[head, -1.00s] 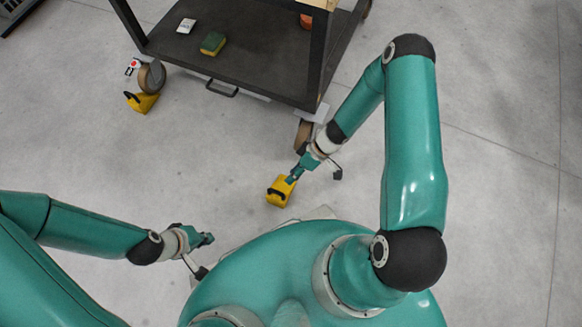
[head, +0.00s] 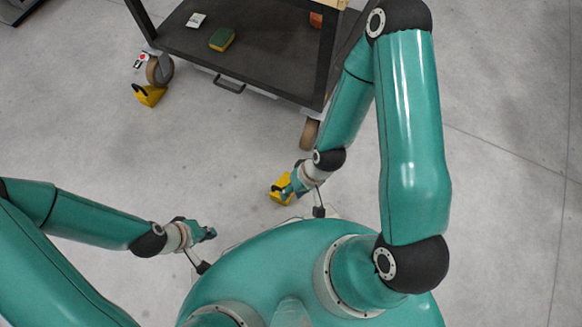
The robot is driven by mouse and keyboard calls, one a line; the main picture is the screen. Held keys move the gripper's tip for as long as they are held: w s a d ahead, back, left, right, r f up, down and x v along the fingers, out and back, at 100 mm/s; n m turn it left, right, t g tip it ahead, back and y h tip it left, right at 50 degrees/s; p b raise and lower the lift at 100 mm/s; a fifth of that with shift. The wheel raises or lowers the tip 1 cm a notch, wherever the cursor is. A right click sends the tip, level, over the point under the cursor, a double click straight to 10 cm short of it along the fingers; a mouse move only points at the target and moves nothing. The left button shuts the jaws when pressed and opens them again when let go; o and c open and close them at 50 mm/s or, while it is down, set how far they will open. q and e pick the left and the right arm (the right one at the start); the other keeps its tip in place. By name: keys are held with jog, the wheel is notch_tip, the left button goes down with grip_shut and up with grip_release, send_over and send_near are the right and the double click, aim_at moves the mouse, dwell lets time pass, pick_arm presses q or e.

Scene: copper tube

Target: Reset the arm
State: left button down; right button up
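My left gripper (head: 207,234) is at the lower left, above bare floor beside my base. It looks empty; its fingers are too small to tell whether they are open or shut. My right gripper (head: 284,192) is near the middle, overlapping a yellow block with a dark handle (head: 279,186) in the picture. I cannot tell whether it touches or grips the block, as the gripper hides part of it. My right arm bends down from a raised elbow at the upper right.
A dark wheeled cart (head: 265,65) stands at the top, with a green-yellow sponge (head: 222,39) and a white packet (head: 196,20) on its shelf. Another yellow block (head: 150,95) lies by its left wheel (head: 160,70). The floor at the right is clear.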

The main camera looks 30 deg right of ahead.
jog(key=shift+s+a, duration=0.2)
jog(key=shift+a, duration=0.25)
notch_tip(320, 180, up, 34)
jog(key=p, duration=3.4)
jog(key=shift+r, duration=0.2)
